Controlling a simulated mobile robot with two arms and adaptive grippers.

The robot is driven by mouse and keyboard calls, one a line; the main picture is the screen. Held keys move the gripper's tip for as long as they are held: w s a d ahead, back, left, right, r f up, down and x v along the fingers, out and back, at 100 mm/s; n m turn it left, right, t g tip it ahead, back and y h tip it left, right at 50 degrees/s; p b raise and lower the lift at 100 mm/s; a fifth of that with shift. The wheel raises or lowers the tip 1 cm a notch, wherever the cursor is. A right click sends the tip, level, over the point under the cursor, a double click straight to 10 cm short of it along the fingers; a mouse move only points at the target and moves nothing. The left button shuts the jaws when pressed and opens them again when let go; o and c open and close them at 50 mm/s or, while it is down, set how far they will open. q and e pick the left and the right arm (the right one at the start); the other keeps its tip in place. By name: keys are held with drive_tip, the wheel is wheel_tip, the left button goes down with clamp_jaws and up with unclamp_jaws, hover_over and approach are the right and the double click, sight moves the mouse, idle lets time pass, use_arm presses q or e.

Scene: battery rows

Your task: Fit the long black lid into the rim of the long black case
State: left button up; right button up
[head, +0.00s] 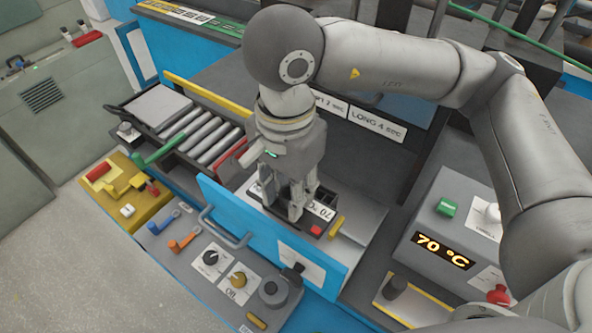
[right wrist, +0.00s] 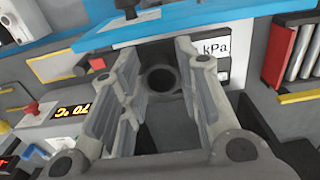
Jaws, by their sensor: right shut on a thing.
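My right gripper (head: 288,205) points down over the tray area behind the blue panel. In the right wrist view its fingers (right wrist: 158,95) stand apart on either side of a dark piece (right wrist: 165,135), and it is shut on it. The fingers hide much of this piece, so I cannot tell whether it is the lid or the case. A black box-like body (head: 314,228) with a white "70 °C" label and a red square shows beneath and beside the fingers. I cannot tell a separate lid and rim apart. My left gripper is not in view.
A blue panel (head: 262,238) with a grey handle stands in front of the gripper. A rack of grey rollers (head: 205,135) lies to the left. A control box with a "70 °C" display (head: 443,251) stands at right. Bare grey surface (head: 362,222) lies right of the gripper.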

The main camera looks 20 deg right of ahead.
drive_tip(key=w+d+f+p, duration=0.1)
drive_tip(key=w+f, duration=0.1)
drive_tip(key=w, duration=0.1)
drive_tip(key=w+d+f+p, duration=0.1)
drive_tip(key=w+d+f, duration=0.1)
drive_tip(key=w+f, duration=0.1)
drive_tip(key=w+d+f+p, duration=0.1)
drive_tip(key=w+f, duration=0.1)
drive_tip(key=w, duration=0.1)
drive_tip(key=shift+w+d+f+p, duration=0.1)
drive_tip(key=shift+d+f+p, duration=0.15)
drive_tip(key=shift+p, duration=0.1)
drive_tip(key=shift+w+f, duration=0.1)
drive_tip(key=shift+f, duration=0.1)
drive_tip(key=f+p, duration=0.2)
drive_tip(key=f, duration=0.1)
drive_tip(key=shift+w+d, duration=0.2)
drive_tip(key=shift+w, duration=0.1)
drive_tip(key=shift+f, duration=0.4)
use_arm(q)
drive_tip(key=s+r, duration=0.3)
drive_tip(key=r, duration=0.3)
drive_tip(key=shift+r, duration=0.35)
